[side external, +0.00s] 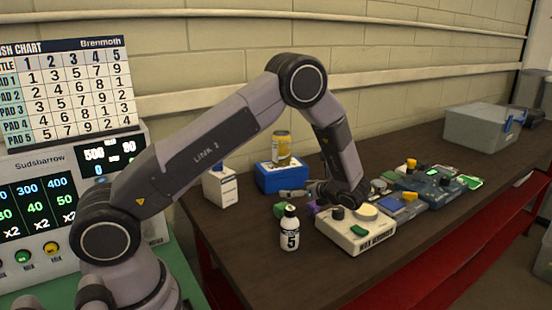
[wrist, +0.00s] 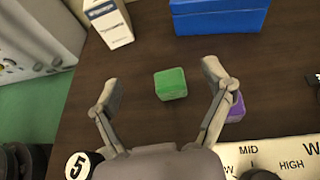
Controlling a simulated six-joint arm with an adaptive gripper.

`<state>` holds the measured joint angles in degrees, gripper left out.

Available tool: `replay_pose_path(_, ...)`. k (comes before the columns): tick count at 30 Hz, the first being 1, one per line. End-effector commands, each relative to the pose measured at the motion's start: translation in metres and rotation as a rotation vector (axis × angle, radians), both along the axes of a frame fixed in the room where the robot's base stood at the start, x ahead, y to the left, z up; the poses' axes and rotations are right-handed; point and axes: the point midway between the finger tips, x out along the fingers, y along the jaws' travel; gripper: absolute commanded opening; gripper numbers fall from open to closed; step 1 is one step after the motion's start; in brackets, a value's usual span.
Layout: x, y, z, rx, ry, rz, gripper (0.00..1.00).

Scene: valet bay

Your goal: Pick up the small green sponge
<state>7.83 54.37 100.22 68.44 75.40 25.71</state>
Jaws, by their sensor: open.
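The small green sponge (wrist: 171,84) lies on the dark bench top. In the wrist view it sits between the spread fingers of my gripper (wrist: 162,77), with clear gaps on both sides. In the side view the sponge (side external: 280,210) is partly hidden behind the bottle marked 5. There my gripper (side external: 292,193) appears above the sponge, not touching it. The fingers are open and empty. A purple block (wrist: 237,107) lies to the right, partly behind the right finger in the wrist view.
The bottle marked 5 (side external: 290,232) and a white wax unit (side external: 356,237) stand close to the sponge. A blue box (side external: 280,178) bearing a yellow can (side external: 281,148) and a white carton (side external: 220,188) stand behind. Bench between carton and sponge is clear.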

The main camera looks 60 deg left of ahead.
Motion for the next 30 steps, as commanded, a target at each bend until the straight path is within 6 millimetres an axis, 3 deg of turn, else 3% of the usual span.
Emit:
replay_pose_path(3, -0.001, 0.000, -0.028, 0.001, 0.005, 0.000, 0.80)
replay_pose_path(9, -0.001, 0.000, -0.063, -0.002, 0.001, 0.002, 0.80)
replay_pose_path(17, -0.003, 0.020, -0.070, -0.002, -0.002, 0.005, 0.80)
replay_pose_path(24, -0.007, 0.058, -0.085, -0.003, -0.002, 0.006, 0.80)
replay_pose_path(30, -0.008, 0.069, -0.091, -0.004, -0.002, 0.003, 0.80)
